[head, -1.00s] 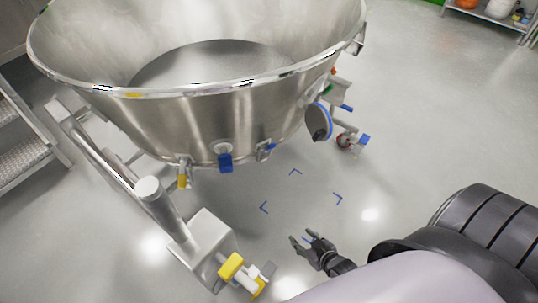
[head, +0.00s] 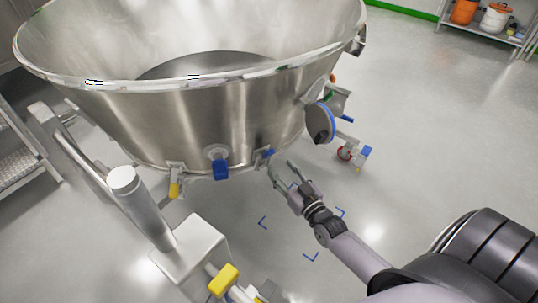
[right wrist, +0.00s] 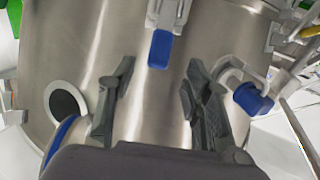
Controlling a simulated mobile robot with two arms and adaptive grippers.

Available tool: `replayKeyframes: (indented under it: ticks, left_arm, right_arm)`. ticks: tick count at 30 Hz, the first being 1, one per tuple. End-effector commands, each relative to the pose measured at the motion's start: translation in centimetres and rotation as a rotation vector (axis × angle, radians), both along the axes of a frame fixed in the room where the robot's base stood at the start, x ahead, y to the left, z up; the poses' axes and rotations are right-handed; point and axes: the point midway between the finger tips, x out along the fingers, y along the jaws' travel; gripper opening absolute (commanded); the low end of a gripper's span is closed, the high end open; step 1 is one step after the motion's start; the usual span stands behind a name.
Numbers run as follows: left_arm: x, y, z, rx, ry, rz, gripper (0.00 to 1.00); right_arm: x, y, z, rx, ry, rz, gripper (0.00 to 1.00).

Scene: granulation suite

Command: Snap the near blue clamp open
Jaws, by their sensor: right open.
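The near blue clamp (head: 266,154) is a metal latch with a blue handle on the lower rim of the steel bowl (head: 190,125). In the right wrist view its blue handle (right wrist: 160,48) hangs down against the bowl wall, ahead of and between my fingers. My right gripper (head: 281,167) is open and empty, just to the right of and below the clamp in the head view. In the right wrist view its fingers (right wrist: 160,78) are spread with a gap to the handle. My left gripper is not in view.
A round side port (head: 321,122) with a blue ring is on the right. A steel post (head: 140,205) stands at the front left.

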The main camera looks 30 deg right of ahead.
Motion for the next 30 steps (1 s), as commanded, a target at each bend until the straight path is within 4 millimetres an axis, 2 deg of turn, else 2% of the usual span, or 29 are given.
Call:
replayKeyframes:
  ticks: [1,6,12,18,25,30]
  left_arm:
    - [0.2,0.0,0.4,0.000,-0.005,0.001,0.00]
    - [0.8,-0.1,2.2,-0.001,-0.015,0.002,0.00]
    - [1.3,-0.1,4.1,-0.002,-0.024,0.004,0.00]
    - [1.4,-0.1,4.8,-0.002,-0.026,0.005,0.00]
    - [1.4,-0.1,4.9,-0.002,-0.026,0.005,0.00]
    - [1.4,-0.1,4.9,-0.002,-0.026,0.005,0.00]
  right_arm:
    - [1.3,0.0,-0.1,0.000,-0.004,0.000,0.45]
    - [4.8,0.0,-0.1,0.001,-0.003,0.000,0.45]
    - [7.4,0.1,-0.1,-0.001,0.000,0.001,0.45]
    - [8.4,0.1,0.0,0.000,0.000,0.001,0.45]
    - [8.4,0.1,-0.1,0.000,0.001,0.001,0.45]
    - [8.4,0.1,-0.1,0.000,0.001,0.000,0.34]
